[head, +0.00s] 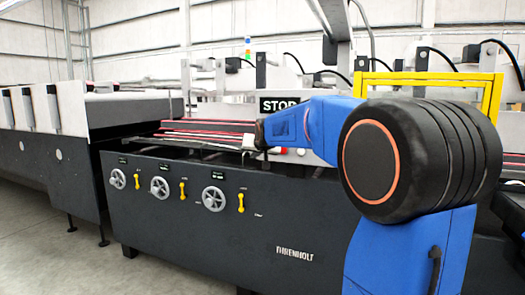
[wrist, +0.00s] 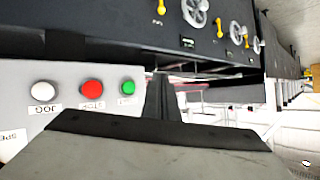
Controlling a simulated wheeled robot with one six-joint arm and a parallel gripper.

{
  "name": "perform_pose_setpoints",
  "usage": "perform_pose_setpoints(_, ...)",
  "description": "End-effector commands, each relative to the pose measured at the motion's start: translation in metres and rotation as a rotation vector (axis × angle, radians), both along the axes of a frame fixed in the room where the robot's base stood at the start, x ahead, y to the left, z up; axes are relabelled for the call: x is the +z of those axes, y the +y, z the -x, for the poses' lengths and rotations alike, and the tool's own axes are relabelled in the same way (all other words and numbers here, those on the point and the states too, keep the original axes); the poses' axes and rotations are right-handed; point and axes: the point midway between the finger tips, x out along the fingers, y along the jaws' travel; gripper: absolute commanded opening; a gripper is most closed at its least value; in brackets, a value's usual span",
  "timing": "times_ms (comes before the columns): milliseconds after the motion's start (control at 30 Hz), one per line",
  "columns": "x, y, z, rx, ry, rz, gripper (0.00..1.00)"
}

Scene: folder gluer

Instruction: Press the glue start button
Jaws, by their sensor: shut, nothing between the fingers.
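A light panel in the wrist view (wrist: 60,75) carries a green button (wrist: 128,87), a red button (wrist: 91,86) and a white button (wrist: 43,89). The white one is labelled JOG. The green button's label is too small to read, so I cannot confirm that it is the glue start button. My gripper (wrist: 160,80) is shut and empty, just right of the green button in the wrist view; contact is not visible. In the head view my gripper (head: 250,142) is at the machine's front, left of the red button (head: 284,151). The green button is not visible there.
The dark machine front (head: 200,215) has several handwheels (head: 213,199) and yellow levers (head: 241,202). A STOP sign (head: 279,104) stands behind my arm. A yellow frame (head: 430,77) rises at the right. The floor at the left front is clear.

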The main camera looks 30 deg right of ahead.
Motion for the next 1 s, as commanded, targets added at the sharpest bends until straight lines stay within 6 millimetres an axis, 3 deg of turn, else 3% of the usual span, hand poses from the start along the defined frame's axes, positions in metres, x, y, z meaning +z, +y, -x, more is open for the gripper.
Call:
perform_pose_setpoints(267, 0.0, -0.006, -0.005, -0.001, 0.001, 0.0, 0.0)
perform_pose_setpoints(1000, -0.001, -0.065, -0.051, 0.0, 0.001, 0.0, 0.0)
